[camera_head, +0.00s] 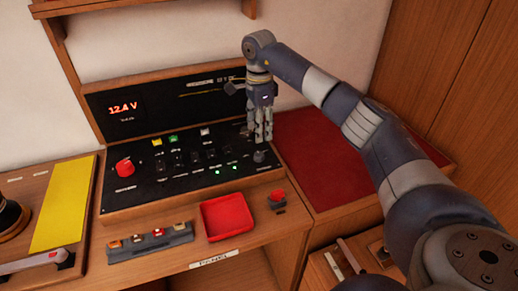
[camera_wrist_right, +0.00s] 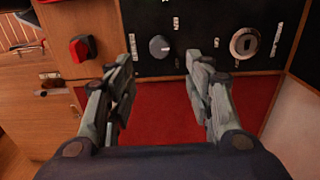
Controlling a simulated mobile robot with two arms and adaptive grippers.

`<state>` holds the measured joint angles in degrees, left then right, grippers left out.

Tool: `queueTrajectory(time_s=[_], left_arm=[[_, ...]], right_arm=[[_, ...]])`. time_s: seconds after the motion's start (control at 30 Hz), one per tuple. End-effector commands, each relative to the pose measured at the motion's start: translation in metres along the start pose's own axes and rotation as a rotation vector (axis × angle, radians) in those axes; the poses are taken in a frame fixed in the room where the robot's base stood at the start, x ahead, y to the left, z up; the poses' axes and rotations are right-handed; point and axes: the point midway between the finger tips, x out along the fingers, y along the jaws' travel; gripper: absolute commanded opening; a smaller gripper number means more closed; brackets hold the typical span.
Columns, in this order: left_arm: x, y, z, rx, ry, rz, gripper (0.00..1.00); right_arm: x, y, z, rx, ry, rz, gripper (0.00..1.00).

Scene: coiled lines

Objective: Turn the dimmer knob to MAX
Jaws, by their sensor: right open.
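The dimmer knob, a small dark grey round knob (camera_head: 260,156), sits at the right end of the black control panel (camera_head: 150,185). My right gripper (camera_head: 259,138) comes down from above, with its fingertips just over the knob. In the right wrist view the knob (camera_wrist_right: 159,46) shows between and beyond the two open fingertips of my right gripper (camera_wrist_right: 161,60), with visible gaps on both sides. A small light mark is on the knob; its exact setting cannot be read. The gripper is empty. My left gripper is out of view.
A round key switch (camera_wrist_right: 243,43) is on the panel near the right finger. A red knob (camera_head: 277,195) is on the wood ledge beside a red tray (camera_head: 227,216). A larger red knob (camera_head: 125,167) is at panel left. A red pad (camera_head: 312,160) lies right.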

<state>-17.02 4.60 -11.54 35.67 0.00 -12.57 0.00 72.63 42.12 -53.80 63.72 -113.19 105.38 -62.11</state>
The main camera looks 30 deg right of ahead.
Motion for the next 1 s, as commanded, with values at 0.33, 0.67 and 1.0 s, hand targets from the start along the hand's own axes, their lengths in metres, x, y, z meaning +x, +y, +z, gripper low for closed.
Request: queueTrajectory(time_s=[0.33, 0.67, 1.0], left_arm=[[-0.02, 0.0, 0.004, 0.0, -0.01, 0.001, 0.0], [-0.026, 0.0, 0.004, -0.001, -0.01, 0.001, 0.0], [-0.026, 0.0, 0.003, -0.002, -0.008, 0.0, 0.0]], right_arm=[[0.064, 0.002, 0.002, -0.001, -0.003, 0.004, 0.48], [0.095, 0.001, 0.002, 0.0, -0.004, -0.001, 0.48], [0.096, 0.0, 0.002, -0.001, -0.004, -0.001, 0.27]])
